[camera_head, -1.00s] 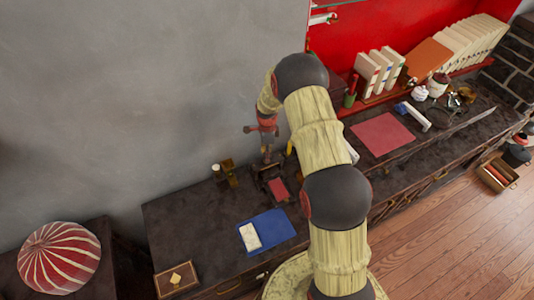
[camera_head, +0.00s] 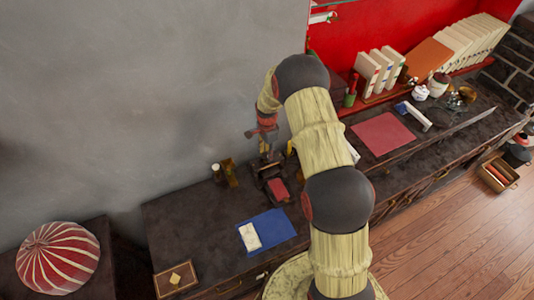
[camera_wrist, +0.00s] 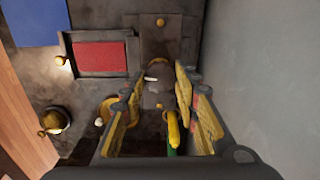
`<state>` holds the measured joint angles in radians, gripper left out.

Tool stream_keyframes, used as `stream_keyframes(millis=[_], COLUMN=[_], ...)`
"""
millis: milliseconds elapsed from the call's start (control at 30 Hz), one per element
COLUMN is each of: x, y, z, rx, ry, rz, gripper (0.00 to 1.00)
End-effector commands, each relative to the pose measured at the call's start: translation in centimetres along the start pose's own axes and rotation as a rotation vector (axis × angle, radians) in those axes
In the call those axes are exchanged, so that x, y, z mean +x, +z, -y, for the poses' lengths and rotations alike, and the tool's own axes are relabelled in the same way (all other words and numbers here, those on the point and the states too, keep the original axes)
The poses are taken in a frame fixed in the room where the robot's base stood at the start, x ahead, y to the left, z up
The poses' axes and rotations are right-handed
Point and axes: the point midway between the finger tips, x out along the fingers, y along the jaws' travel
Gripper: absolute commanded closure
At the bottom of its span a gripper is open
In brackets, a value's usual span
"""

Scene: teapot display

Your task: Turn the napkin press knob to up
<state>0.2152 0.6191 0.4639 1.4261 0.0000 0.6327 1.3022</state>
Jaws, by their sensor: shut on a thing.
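The napkin press (camera_head: 268,176) is a dark device with a red pad (camera_head: 278,188), standing on the dark counter below my gripper (camera_head: 266,150). In the wrist view the press body (camera_wrist: 160,40) and its red pad (camera_wrist: 100,57) lie beyond my fingers. My gripper (camera_wrist: 155,90) is shut on the dark grey knob (camera_wrist: 157,92), which sits between the two yellow-edged fingers. A small pale mark shows at the knob's top. Most of the knob's outline is hidden by the fingers, so I cannot tell its exact turn.
A blue mat (camera_head: 270,228) with a white card (camera_head: 249,237) lies in front of the press. Brass items (camera_head: 228,172) stand to its left, near the grey wall. A yellow object (camera_wrist: 173,130) shows close beside the fingers. A red mat (camera_head: 382,134) lies farther right.

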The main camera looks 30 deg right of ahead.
Motion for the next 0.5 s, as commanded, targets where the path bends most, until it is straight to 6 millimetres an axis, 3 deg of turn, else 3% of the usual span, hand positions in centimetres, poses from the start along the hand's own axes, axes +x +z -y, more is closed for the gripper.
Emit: stream_keyframes(millis=[500], x=[-0.01], y=[-0.02], z=[0.06], rx=[-0.155], ry=[-0.001], rz=[0.0], gripper=[0.94])
